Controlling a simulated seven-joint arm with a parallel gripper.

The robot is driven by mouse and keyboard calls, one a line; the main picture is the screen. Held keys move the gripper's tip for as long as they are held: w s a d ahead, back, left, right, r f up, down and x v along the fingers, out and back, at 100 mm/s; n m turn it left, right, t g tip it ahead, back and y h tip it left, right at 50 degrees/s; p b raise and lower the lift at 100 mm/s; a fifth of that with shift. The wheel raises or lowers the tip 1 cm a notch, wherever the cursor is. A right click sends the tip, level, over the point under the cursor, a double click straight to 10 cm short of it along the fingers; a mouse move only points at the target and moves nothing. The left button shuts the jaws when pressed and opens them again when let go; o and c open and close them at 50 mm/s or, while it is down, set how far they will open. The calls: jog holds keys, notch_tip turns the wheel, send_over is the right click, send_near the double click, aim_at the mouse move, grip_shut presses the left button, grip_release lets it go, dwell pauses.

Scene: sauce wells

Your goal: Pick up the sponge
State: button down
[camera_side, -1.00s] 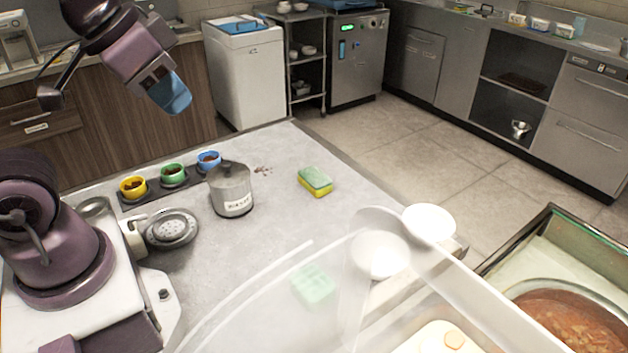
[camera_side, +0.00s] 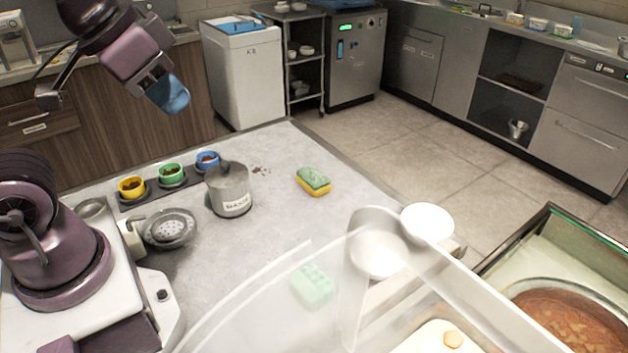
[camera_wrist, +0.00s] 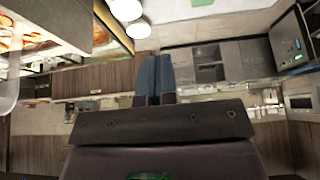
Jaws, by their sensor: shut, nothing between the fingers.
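My gripper (camera_side: 176,103) has blue fingers and hangs high above the back left of the counter, well apart from the sponge. In the wrist view my gripper (camera_wrist: 155,76) has its blue fingers together with nothing held. A second, pale green block (camera_side: 312,286) shows through the clear curved panel near the front; I cannot tell whether it is a reflection. I cannot make out the sponge in the wrist view.
The metal pot (camera_side: 230,190) stands left of the sponge. Yellow (camera_side: 131,187), green (camera_side: 172,173) and blue (camera_side: 208,160) cups sit in a dark holder. A clear panel (camera_side: 270,300) and white bowls (camera_side: 428,222) stand at the front right.

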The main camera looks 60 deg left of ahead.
jog(key=shift+c, duration=1.4)
grip_release()
